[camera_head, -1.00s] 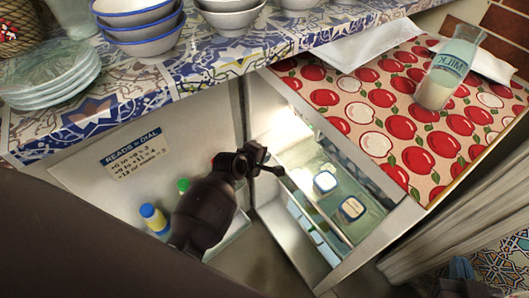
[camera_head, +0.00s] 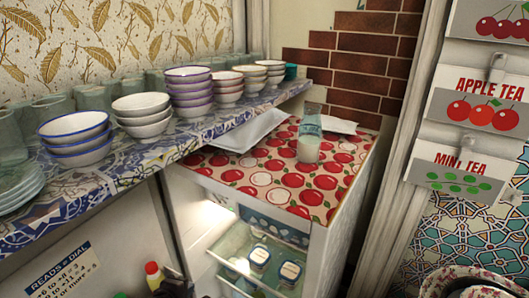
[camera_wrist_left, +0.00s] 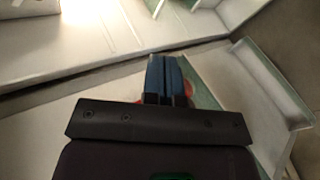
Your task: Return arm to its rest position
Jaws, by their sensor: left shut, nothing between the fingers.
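My left gripper (camera_wrist_left: 168,82) shows in the left wrist view with its two blue fingers pressed together and nothing between them. In the head view only a dark part of my left gripper (camera_head: 174,288) shows at the bottom edge, in front of the lower cabinet. It sits left of the open fridge (camera_head: 190,200) and touches nothing that I can make out. The rest of my left arm is below the picture. My right gripper is in neither view.
A milk bottle (camera_head: 309,140) stands on the apple-patterned fridge top (camera_head: 270,185). The open fridge drawer (camera_head: 225,245) holds several small tubs. Stacked bowls (camera_head: 75,140) and glasses line the tiled counter (camera_head: 120,178). Tea signs (camera_head: 460,170) hang at right.

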